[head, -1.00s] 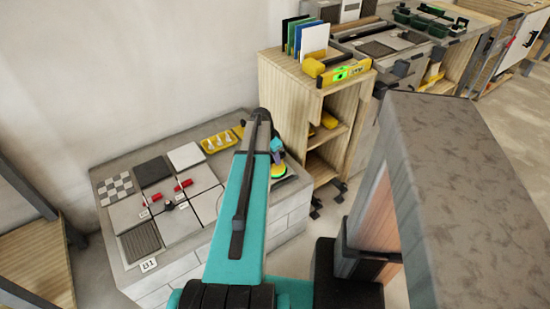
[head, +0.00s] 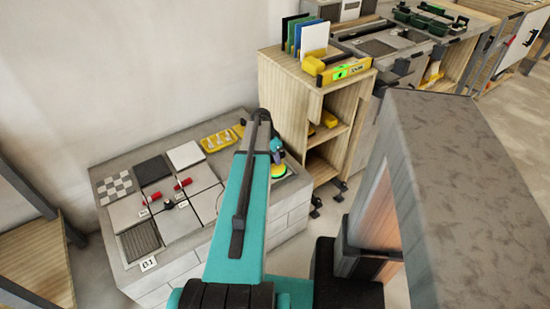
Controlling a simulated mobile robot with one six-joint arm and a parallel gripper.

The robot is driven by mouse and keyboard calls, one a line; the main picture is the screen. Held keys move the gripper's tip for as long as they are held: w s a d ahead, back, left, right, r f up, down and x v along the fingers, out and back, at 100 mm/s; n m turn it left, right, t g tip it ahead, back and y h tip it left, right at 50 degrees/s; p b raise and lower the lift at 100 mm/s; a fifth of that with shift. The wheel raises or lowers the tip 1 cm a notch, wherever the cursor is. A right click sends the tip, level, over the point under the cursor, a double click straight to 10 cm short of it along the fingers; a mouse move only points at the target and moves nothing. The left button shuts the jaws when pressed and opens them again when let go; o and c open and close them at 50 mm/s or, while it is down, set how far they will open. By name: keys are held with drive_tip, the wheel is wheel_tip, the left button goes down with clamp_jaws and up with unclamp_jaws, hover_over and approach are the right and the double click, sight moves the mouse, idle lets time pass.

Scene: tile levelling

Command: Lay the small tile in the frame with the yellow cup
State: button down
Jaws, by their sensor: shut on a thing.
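The yellow cup (head: 279,171) shows at the right end of the grey block bench, just right of my arm. My gripper (head: 278,157) is small and partly hidden behind my arm, directly above the cup, and is shut on it. Whether the cup touches the bench is hard to tell. Several tiles lie on the bench: a checkered tile (head: 115,187), a black tile (head: 152,170), a white tile (head: 185,155) and a dark ribbed tile (head: 140,241). I cannot tell which is the small tile, nor make out the frame clearly.
Red pieces (head: 183,184) stand among the grey tiles. A yellow tray (head: 222,139) with white pieces lies at the bench's back. A wooden shelf (head: 285,110) bearing a yellow level (head: 345,72) stands close right of the bench. A tag (head: 149,264) marks the front edge.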

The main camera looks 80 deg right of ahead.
drive_tip(key=shift+f, duration=0.25)
idle(0.7)
drive_tip(key=c, duration=1.6)
unclamp_jaws()
drive_tip(key=shift+o, duration=0.2)
drive_tip(key=v, duration=1.3)
drive_tip(key=shift+r, duration=0.4)
drive_tip(key=shift+w+a, duration=0.1)
drive_tip(key=shift+w, duration=0.05)
